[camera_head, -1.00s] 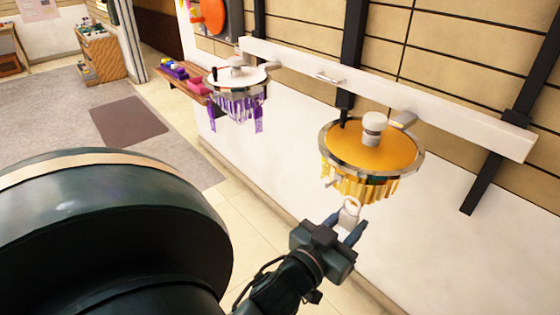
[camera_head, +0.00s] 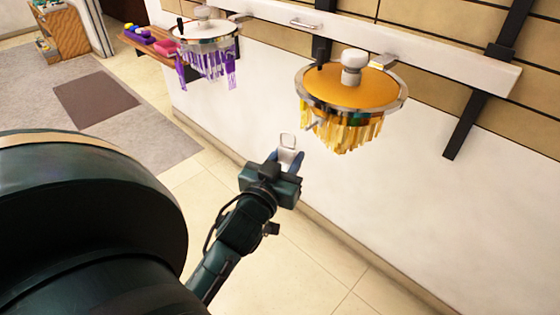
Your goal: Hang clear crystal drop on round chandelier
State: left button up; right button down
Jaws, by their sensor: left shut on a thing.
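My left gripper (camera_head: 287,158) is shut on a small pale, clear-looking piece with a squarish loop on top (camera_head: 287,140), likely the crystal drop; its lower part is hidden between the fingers. A round chandelier with a gold top, silver rim and amber crystals (camera_head: 352,90) hangs to the upper right of the gripper, apart from it. Another round chandelier with a white top and purple crystals (camera_head: 207,42) hangs further left and back. My right gripper is not in view.
Both chandeliers hang from a white wall rail (camera_head: 440,62) with dark upright posts. A wooden shelf with colored items (camera_head: 150,42) is at the upper left. A dark mat (camera_head: 96,99) lies on the floor. The white wall below the rail is bare.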

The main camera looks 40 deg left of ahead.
pick_arm(q)
jog(key=shift+w+d, duration=0.1)
jog(key=shift+w, duration=1.15)
jog(key=shift+w+p, duration=0.3)
jog(key=shift+w, duration=0.2)
jog(key=shift+w, duration=0.15)
jog(key=shift+w+d, duration=0.15)
jog(key=shift+w, duration=0.9)
jog(key=shift+w, duration=0.1)
jog(key=shift+w, duration=0.7)
jog(key=shift+f, duration=0.2)
